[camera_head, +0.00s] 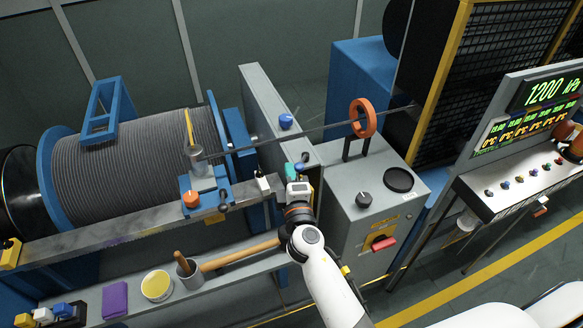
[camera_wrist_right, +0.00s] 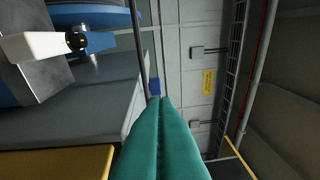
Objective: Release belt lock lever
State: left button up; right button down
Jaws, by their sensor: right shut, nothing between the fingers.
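I cannot tell for sure which part is the belt lock lever. A long thin grey bar (camera_head: 330,127) runs from a grey post (camera_head: 202,180) by the drum to the right, past an orange ring (camera_head: 363,130). A small white piece (camera_head: 263,184) sits on the frame beside the drum. In the right wrist view a white lever-like piece (camera_wrist_right: 30,46) with a dark end is at upper left. My right gripper (camera_head: 290,170) has teal fingers, shut and empty, near the frame's right end; they also fill the lower middle of the right wrist view (camera_wrist_right: 160,110). My left gripper is not in view.
The cable drum (camera_head: 130,160) stands at left. A blue knob (camera_head: 286,121) is on the grey panel behind my gripper. The grey box (camera_head: 350,205) with dial and red switch is right of my arm.

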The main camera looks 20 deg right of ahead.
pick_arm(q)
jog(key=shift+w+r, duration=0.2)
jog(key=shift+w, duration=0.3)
pick_arm(e)
jog(key=shift+d+f+n+y, duration=0.15)
jog(key=shift+n+y, duration=0.25)
jog(key=shift+y, duration=0.2)
